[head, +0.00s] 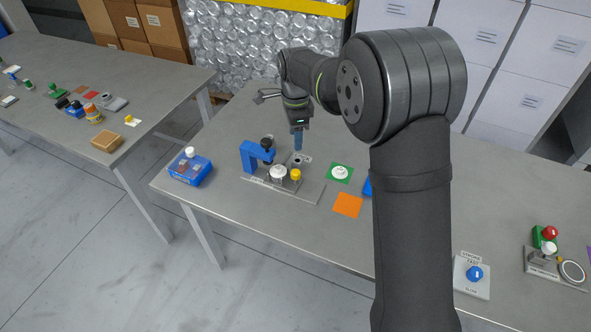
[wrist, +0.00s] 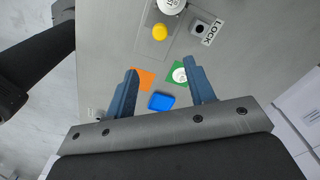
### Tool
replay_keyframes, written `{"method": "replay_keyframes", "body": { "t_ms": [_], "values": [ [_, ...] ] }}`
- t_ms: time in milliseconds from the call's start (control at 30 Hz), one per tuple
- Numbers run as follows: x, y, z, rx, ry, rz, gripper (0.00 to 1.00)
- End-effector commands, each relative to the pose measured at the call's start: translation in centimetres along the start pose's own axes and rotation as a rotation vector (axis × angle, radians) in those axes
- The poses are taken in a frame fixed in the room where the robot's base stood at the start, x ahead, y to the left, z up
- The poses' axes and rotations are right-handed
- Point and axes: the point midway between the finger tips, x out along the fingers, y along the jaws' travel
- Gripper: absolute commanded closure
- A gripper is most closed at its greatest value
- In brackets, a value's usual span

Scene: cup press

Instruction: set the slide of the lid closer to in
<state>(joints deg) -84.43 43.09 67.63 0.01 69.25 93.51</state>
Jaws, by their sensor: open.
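The lid closer (head: 250,157) has a blue frame with a black knob (head: 267,143) on a grey base plate (head: 312,191). A white round piece (head: 278,171) stands in front of the blue frame; its edge shows in the wrist view (wrist: 171,5). A yellow knob (head: 295,174) stands just right of it, also in the wrist view (wrist: 159,32). I cannot tell the slide's exact position. My gripper (head: 298,149) points down behind the yellow knob, near the block marked LOCK (wrist: 207,30). In the wrist view its blue fingers (wrist: 160,69) are apart with nothing held between them.
A green card (head: 331,178) with a white disc (head: 340,171) and an orange card (head: 347,205) lie to the right. A blue tray (wrist: 161,101) is partly hidden by my arm in the head view. A blue box with a white knob (head: 189,170) stands left.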

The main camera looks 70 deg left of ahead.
Motion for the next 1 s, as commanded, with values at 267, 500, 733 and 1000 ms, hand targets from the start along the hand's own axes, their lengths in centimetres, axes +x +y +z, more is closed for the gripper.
{"method": "replay_keyframes", "body": {
  "t_ms": [267,500,733,1000],
  "values": [
    [6.3,0.1,0.0,-0.002,0.0,0.005,0.51],
    [11.3,0.1,0.0,-0.003,0.0,0.004,0.51],
    [14.3,0.1,0.0,-0.003,-0.001,0.002,0.51],
    [15.1,0.0,0.0,-0.003,-0.001,0.0,0.51]
  ]
}}
